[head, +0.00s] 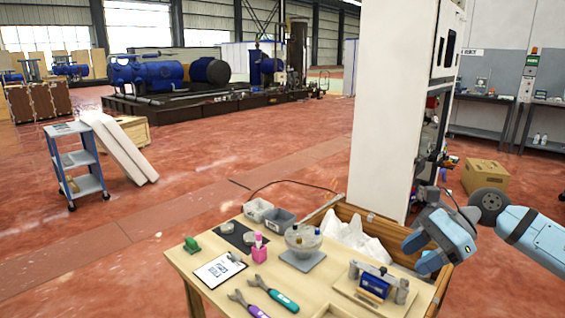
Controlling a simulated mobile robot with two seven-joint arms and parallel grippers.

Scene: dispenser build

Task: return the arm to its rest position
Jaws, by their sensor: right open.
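My right arm comes in from the right edge, light blue with dark joints. Its gripper (419,255) is open, with its blue fingers pointing down and left. It is above the right end of the wooden workbench (222,285), near a crumpled white sheet or bag (357,240). I see nothing between its fingers. A small grey and blue assembly (374,285) stands on a wooden board at the bench's right, below and left of the gripper. My left gripper is not in view.
The bench holds a clear bowl (303,238), a clipboard (220,270), a pink holder (259,250), grey bins (279,219) and wrench-like tools (273,293). A tall white cabinet (385,110) stands behind. A cardboard box (485,176) is on the floor behind the arm.

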